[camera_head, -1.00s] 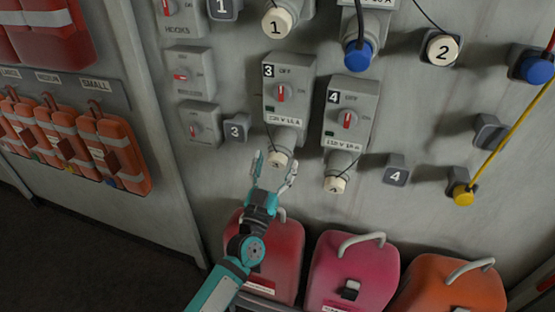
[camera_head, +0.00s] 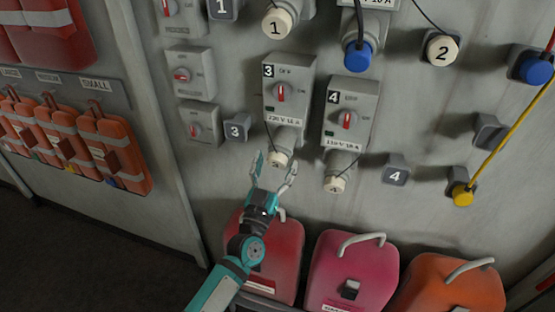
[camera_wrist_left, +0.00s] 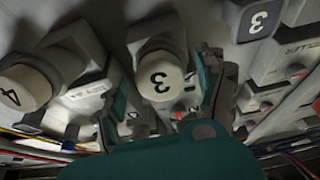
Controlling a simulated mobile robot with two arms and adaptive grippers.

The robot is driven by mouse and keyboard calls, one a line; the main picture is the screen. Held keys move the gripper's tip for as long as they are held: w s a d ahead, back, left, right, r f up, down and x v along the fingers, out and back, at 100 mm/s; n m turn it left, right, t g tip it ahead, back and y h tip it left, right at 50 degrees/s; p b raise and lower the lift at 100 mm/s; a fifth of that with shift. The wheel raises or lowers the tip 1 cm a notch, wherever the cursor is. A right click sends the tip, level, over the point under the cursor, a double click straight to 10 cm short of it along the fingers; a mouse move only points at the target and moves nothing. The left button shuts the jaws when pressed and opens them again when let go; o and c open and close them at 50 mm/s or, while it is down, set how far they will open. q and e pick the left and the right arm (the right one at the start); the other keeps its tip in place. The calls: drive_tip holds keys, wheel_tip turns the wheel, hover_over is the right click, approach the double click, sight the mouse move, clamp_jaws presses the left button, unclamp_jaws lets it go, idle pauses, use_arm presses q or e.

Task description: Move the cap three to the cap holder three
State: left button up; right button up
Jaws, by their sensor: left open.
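Cap three is a cream round cap (camera_head: 278,159) on the socket under the grey switch box marked 3 (camera_head: 288,92). In the left wrist view the cap (camera_wrist_left: 159,75) faces me with its 3 upside down. Cap holder three (camera_head: 236,127) is a dark grey block marked 3 on the wall, left of the box; it also shows in the left wrist view (camera_wrist_left: 258,20). My left gripper (camera_head: 274,170) is open, its fingers just below and to either side of the cap, with no visible grip on it. My right gripper is out of view.
Switch box 4 (camera_head: 350,112) with its cream cap (camera_head: 334,184) is close on the right. Holder 4 (camera_head: 396,171) is further right. Pink and orange cases (camera_head: 352,270) stand below. A yellow cable (camera_head: 515,125) crosses at the right.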

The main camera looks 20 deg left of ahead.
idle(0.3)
use_arm(q)
clamp_jaws()
drive_tip(key=shift+s+f, duration=0.25)
drive_tip(key=shift+s, duration=0.7)
drive_tip(key=shift+p+v, duration=0.3)
drive_tip(key=shift+v, duration=1.75)
